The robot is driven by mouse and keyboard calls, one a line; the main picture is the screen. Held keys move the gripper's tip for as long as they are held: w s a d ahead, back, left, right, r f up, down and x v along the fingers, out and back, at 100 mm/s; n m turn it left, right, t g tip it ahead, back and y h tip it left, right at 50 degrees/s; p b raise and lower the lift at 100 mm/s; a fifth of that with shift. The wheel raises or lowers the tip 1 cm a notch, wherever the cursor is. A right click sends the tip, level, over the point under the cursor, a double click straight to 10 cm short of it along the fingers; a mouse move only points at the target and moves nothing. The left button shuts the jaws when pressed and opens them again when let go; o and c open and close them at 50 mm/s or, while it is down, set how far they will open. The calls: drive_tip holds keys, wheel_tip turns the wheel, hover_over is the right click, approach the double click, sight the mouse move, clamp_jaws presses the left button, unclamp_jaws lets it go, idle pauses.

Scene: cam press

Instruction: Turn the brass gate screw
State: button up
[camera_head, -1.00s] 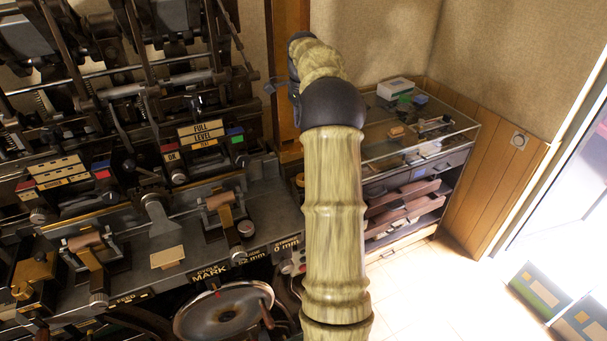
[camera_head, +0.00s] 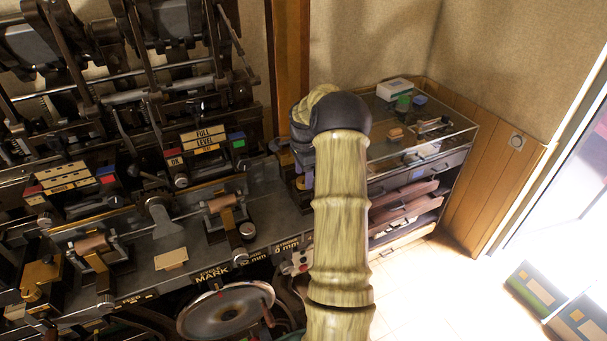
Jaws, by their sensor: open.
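A brass block with a round brass screw knob (camera_head: 32,293) stands at the far left of the machine's bench; I take this to be the gate screw, though it is small here. My gripper (camera_head: 281,149) shows as a small dark shape left of my wrist, over the right end of the bench. It is open, with nothing seen between its fingers. It is far to the right of the brass knob. My pale ribbed arm hides part of the bench's right end.
The machine's bench (camera_head: 180,240) carries two roller brackets and a small blank plate. A large metal disc (camera_head: 226,310) sits below its front edge. Upright levers and rods crowd the back. A glass-topped cabinet (camera_head: 440,140) stands right, with open floor before it.

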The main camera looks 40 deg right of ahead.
drive_tip(key=shift+f, duration=0.8)
drive_tip(key=c, duration=1)
drive_tip(key=shift+o, duration=0.2)
drive_tip(key=shift+n, duration=0.5)
